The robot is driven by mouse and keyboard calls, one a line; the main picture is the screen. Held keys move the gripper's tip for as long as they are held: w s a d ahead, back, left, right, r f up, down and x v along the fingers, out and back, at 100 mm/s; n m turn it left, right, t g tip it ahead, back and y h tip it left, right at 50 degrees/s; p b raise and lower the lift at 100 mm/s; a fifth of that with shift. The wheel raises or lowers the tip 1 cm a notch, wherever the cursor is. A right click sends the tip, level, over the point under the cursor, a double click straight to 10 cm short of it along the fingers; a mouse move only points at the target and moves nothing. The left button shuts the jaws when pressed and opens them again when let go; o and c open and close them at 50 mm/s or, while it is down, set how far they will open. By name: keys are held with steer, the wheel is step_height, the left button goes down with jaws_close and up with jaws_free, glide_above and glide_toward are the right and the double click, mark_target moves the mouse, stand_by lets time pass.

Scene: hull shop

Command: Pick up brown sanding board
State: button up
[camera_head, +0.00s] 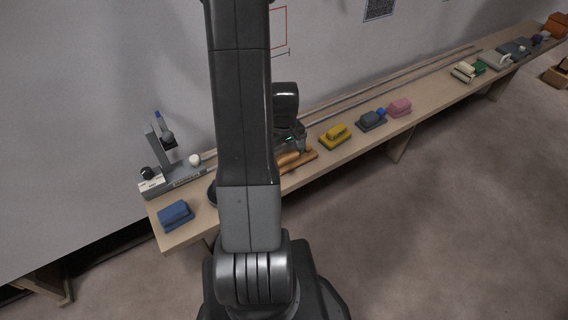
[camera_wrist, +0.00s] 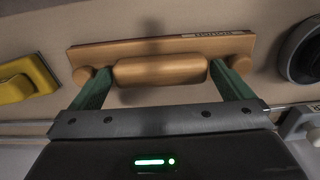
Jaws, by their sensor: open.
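In the head view the board (camera_head: 303,161) shows partly behind my arm. My gripper (camera_wrist: 164,75) is open, with its two green fingers on either side of the handle's ends. The fingertips are close to the handle; I cannot tell whether they touch it. In the head view my gripper (camera_head: 295,148) is over the board, mostly hidden by my arm.
A yellow sanding block (camera_head: 335,136) sits right of the board, then a blue-grey one (camera_head: 371,121) and a pink one (camera_head: 399,107). A blue block (camera_head: 175,214) lies at the bench's near left end. A grey device (camera_head: 170,165) stands behind it. A dark round object (camera_wrist: 303,55) is beside the board.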

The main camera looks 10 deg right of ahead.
mark_target(284, 156)
steer(key=shift+f, duration=0.35)
steer(key=shift+c, duration=0.4)
steer(key=c, duration=0.8)
steer(key=shift+r, duration=0.1)
step_height(284, 156, up, 10)
steer(key=p, duration=0.2)
